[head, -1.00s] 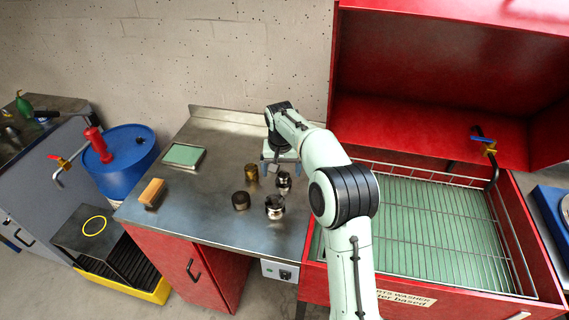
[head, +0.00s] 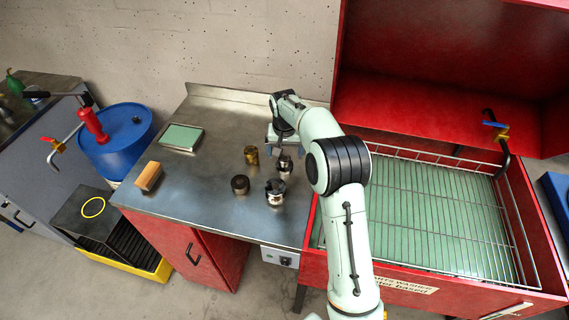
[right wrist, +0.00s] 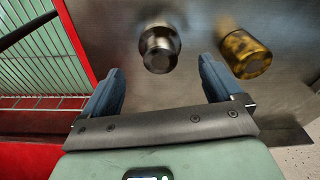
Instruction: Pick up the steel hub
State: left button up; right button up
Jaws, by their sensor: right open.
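A small stepped steel part, seemingly the steel hub (head: 285,166), stands upright on the steel bench top. In the right wrist view the steel hub (right wrist: 160,48) shows ahead of the gap between my fingers, a little left of its middle. My right gripper (head: 281,143) is just behind it in the head view, partly hidden by my wrist. The right wrist view shows my right gripper (right wrist: 158,85) open and empty, its blue fingers apart from the part. A second, larger steel part (head: 275,191) stands in front of it. My left gripper is not in view.
A brass cylinder (head: 251,155) stands close left of the hub, and a dark cylinder (head: 240,184) front left. A brush (head: 149,176) and a green-topped tray (head: 181,137) lie farther left. The red parts washer (head: 440,275) borders the bench on the right. The bench's left middle is clear.

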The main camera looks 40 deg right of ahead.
aim_at(284, 158)
notch_tip(284, 158, down, 4)
jog(key=shift+r, duration=0.1)
jog(key=shift+w+f, duration=0.1)
jog(key=shift+f, duration=0.5)
jog(key=shift+r, duration=0.1)
jog(key=c, duration=1.4)
jog(key=shift+r, duration=0.1)
notch_tip(284, 158, up, 20)
jog(key=shift+p, duration=0.35)
